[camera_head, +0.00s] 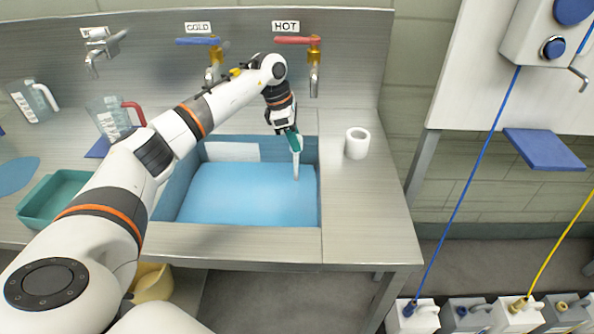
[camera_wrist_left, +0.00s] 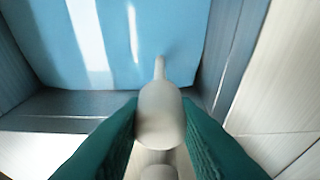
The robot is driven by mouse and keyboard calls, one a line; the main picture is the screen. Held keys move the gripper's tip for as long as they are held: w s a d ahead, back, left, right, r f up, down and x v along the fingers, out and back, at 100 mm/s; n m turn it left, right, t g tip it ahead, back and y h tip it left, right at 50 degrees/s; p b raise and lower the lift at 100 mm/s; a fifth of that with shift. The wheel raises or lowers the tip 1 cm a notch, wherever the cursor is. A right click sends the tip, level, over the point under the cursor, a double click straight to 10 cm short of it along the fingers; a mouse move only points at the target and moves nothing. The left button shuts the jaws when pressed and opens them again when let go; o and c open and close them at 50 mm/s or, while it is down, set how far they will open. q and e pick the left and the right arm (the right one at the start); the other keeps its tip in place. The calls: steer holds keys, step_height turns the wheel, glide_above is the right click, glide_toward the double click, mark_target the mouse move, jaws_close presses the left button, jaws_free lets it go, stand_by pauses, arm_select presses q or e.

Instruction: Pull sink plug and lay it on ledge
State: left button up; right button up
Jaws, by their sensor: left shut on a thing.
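My left gripper (camera_head: 293,140) reaches over the right part of the sink (camera_head: 310,165). Its green fingers are shut on a pale plug (camera_head: 296,167), which is upright like a rod. In the left wrist view the plug's thick rounded body (camera_wrist_left: 160,112) sits between the fingers, and a thin stem points at the blue water. In the head view its lower end meets the blue water surface (camera_head: 240,195); whether it still touches the sink bottom cannot be told. The ledge (camera_head: 365,210) is the bare steel top right of the sink. My right gripper is not in view.
A white hollow cylinder (camera_head: 357,143) stands on the ledge's back part; the front part is clear. Cold (camera_head: 212,62) and hot (camera_head: 312,62) taps hang behind the sink. Jugs (camera_head: 112,118) and a green tray (camera_head: 52,198) stand at the left.

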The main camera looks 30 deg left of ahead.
arm_select(q)
steer(key=shift+r+p, duration=1.7)
steer(key=shift+r, duration=0.9)
steer(key=shift+r+p, duration=1.55)
steer(key=shift+r, duration=0.35)
